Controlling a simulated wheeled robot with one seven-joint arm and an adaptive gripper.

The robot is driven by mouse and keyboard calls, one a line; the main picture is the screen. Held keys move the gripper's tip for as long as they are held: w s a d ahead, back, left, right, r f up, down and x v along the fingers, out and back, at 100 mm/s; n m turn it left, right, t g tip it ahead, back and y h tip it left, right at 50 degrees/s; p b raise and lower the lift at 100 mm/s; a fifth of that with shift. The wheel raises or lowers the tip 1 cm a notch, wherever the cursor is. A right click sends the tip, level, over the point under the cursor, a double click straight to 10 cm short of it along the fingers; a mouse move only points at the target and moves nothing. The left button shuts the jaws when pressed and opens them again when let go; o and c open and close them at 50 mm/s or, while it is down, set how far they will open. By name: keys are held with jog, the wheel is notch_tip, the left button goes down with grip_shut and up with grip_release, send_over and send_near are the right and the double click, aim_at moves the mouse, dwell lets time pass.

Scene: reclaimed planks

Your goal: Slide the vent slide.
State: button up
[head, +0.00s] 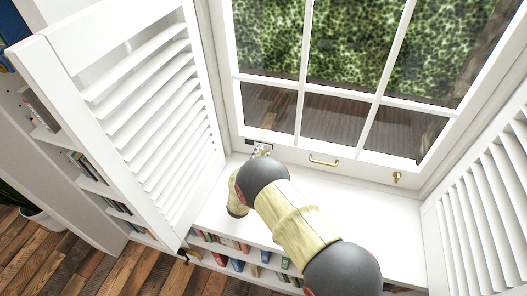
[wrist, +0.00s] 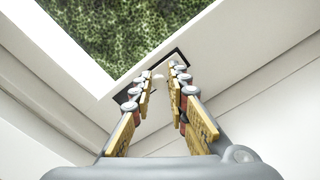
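The vent slide shows in the wrist view as a dark slot (wrist: 181,53) in the white lower window rail, with a small pale knob (wrist: 158,78) in it. My gripper (wrist: 160,80) points at the slot, and its two fingers stand apart with a gap on either side of the knob. The fingers hide much of the slot's middle. Whether they touch the knob cannot be told. In the head view, the dark slot (head: 248,141) is at the lower left of the window, with my gripper (head: 261,151) right at it, partly hidden by my arm.
A brass pull handle (head: 324,161) and a brass latch (head: 397,177) are on the window rail to the right. Louvered shutters stand open at left (head: 150,110) and right (head: 490,205). The white sill (head: 370,215) is clear, above shelves of books (head: 237,266).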

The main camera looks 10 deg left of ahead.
jog(key=o, duration=0.4)
jog(key=shift+d, duration=0.15)
jog(key=shift+o, duration=0.2)
jog(key=s, duration=0.4)
jog(key=s+a, duration=0.1)
jog(key=s, duration=0.7)
jog(key=shift+a, duration=0.25)
jog(key=shift+r, duration=0.1)
